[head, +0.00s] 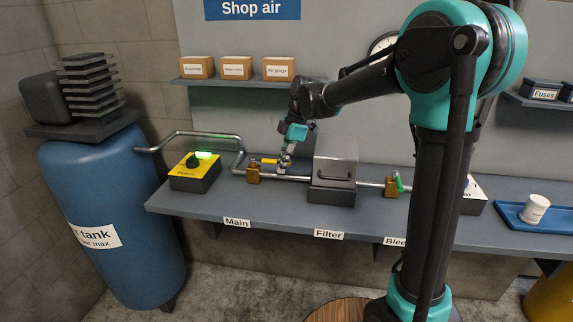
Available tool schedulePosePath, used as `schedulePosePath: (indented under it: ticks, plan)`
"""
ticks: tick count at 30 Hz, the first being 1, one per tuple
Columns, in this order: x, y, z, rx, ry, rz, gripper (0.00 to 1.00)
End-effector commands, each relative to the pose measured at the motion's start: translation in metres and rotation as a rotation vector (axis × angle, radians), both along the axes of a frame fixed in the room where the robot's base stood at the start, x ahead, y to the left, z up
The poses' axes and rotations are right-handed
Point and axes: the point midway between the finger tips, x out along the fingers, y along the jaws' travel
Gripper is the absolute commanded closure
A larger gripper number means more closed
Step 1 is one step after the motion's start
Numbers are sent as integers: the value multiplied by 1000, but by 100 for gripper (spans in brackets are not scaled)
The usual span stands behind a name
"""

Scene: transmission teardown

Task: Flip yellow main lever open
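The yellow main lever (269,161) is small in the head view. It sits just above the brass valve body (253,174) on the pipe, behind the "Main" label (236,222). It looks roughly level and points right, along the pipe. My gripper (286,163) points down at the right end of the lever, very close to it. I cannot tell whether it touches the lever. The fingers are too small to show whether they are open or shut, and they partly cover the lever's right end.
A grey filter box (334,170) stands close to the right of my gripper. A yellow box with a black knob and green light (195,172) stands left. A bent pipe (240,150) rises behind the valve. A green-handled bleed valve (392,187) is farther right.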

Motion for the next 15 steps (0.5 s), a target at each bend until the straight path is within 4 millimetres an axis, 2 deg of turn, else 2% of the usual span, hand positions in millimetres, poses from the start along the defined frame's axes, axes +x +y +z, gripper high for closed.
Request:
schedulePosePath:
  ticks: [1,6,9,15]
  plan:
    - [6,-1,13,0,0,-2,100]
    - [16,-1,48,1,0,0,100]
    - [21,-1,64,1,2,0,100]
    - [27,-2,83,1,2,0,100]
